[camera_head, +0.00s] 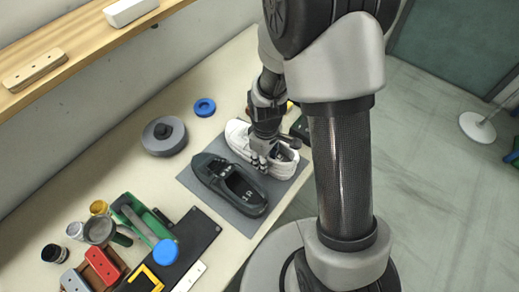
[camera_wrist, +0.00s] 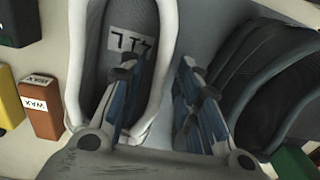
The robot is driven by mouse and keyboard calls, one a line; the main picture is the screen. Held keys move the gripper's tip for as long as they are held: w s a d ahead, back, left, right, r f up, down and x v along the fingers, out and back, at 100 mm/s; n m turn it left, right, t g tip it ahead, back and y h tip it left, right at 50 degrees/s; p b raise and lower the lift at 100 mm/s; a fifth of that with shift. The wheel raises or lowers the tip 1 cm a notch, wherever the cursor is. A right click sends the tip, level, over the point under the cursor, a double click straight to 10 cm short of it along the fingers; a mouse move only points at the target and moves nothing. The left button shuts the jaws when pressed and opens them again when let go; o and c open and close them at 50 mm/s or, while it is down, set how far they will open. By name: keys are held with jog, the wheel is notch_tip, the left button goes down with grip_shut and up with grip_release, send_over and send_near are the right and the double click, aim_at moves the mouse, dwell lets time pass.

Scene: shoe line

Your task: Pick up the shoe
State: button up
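A white shoe (camera_head: 237,133) lies on a grey mat (camera_head: 250,222) beside a dark green-black shoe (camera_head: 212,172). The white shoe's insole, with a label, also shows in the wrist view (camera_wrist: 137,20); the dark shoe is at its right (camera_wrist: 265,80). My gripper (camera_head: 260,163) is down at the white shoe. In the wrist view my gripper (camera_wrist: 160,85) is open, with the white side wall between its fingers. The left finger is over or inside the shoe opening, and the right finger is in the gap towards the dark shoe. Contact cannot be told.
A grey round container (camera_head: 164,136) and a blue ring (camera_head: 205,107) are on the table behind. Tins, a green tray (camera_head: 150,222), a brush and a red block (camera_head: 101,265) are at front left. Wax boxes (camera_wrist: 40,105) stand close left of the white shoe in the wrist view.

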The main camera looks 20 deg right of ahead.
grip_shut()
dwell(0.3)
jog(key=shift+r, duration=0.1)
